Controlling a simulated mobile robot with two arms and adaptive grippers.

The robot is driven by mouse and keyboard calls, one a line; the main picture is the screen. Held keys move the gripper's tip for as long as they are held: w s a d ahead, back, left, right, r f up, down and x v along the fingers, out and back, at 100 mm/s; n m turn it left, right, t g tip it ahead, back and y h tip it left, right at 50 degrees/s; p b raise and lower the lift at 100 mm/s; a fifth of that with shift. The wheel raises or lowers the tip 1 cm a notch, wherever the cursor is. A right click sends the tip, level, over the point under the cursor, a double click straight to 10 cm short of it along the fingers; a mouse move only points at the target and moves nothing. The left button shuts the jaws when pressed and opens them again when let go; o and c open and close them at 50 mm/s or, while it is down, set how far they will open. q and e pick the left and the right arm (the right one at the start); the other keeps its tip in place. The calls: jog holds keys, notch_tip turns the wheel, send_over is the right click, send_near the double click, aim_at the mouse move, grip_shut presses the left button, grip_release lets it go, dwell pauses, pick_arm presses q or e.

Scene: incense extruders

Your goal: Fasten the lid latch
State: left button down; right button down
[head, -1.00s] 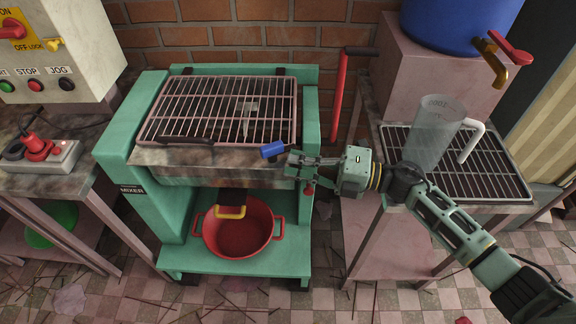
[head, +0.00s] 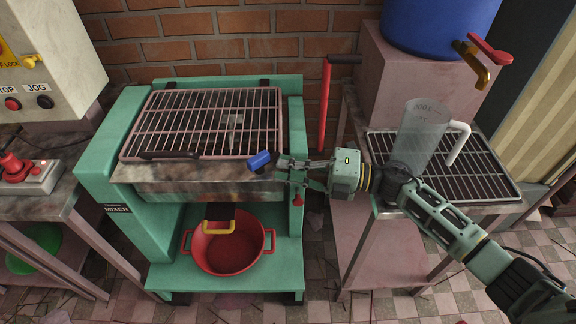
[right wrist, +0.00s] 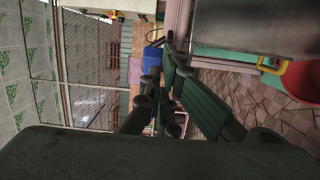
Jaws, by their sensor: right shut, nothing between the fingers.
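The lid is a pinkish wire grid (head: 190,98) with a dark front handle (head: 169,155). It lies down over the trough of the green mixer (head: 140,236). The latch has a blue grip (head: 259,161) and sits at the front right corner of the trough; it also shows in the right wrist view (right wrist: 152,57). My right gripper (head: 280,168) is shut and empty, its fingertips just right of the blue grip. In the wrist view the fingertips (right wrist: 168,62) are close to the grip; I cannot tell whether they touch. My left gripper is not in view.
A red pan (head: 229,250) stands on the mixer's lower shelf. A red lever (head: 325,105) rises behind the right side. A clear jug (head: 420,140) stands on a rack at right, below a blue barrel (head: 437,22). A control box (head: 50,65) is at left.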

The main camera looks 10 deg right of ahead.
jog(key=v, duration=0.7)
jog(key=shift+d, duration=0.25)
